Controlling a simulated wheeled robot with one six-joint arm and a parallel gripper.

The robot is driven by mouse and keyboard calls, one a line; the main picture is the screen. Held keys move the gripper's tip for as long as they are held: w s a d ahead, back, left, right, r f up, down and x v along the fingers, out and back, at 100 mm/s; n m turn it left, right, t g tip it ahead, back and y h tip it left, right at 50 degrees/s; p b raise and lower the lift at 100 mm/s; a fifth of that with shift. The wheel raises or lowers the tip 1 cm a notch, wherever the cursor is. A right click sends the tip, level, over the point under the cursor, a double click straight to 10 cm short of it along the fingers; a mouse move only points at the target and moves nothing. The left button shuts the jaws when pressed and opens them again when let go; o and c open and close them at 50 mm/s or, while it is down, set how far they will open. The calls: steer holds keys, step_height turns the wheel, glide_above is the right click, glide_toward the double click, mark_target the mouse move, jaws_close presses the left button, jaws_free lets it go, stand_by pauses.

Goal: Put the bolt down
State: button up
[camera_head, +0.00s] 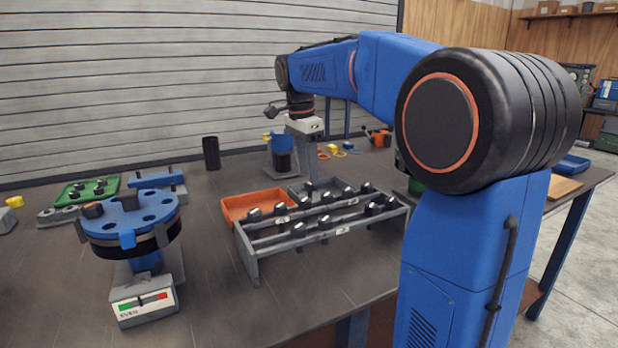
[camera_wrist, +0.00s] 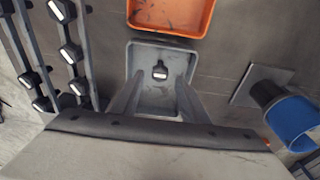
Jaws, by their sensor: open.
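A dark bolt with a bright-topped head (camera_wrist: 159,70) lies in the grey tray (camera_wrist: 133,58), near the middle of its floor. My gripper (camera_wrist: 156,97) is open. Its two fingers stand apart above the tray, and the bolt shows between and just beyond their tips with nothing gripping it. In the head view my gripper (camera_head: 309,172) points down over the grey tray (camera_head: 297,187), behind the bolt rack. The bolt in the tray cannot be made out clearly there.
The orange tray (camera_head: 257,204) adjoins the grey one. A rack (camera_head: 250,254) with several black bolts stands in front. A blue flange on a stand (camera_head: 130,215) is at left, a green tray (camera_head: 108,187) behind it. A black cylinder (camera_head: 211,153) stands near the wall.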

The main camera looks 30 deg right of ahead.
step_height(320, 180, up, 10)
steer(key=a, duration=0.1)
steer(key=shift+f, duration=0.2)
steer(key=shift+a, duration=0.1)
stand_by(0.4)
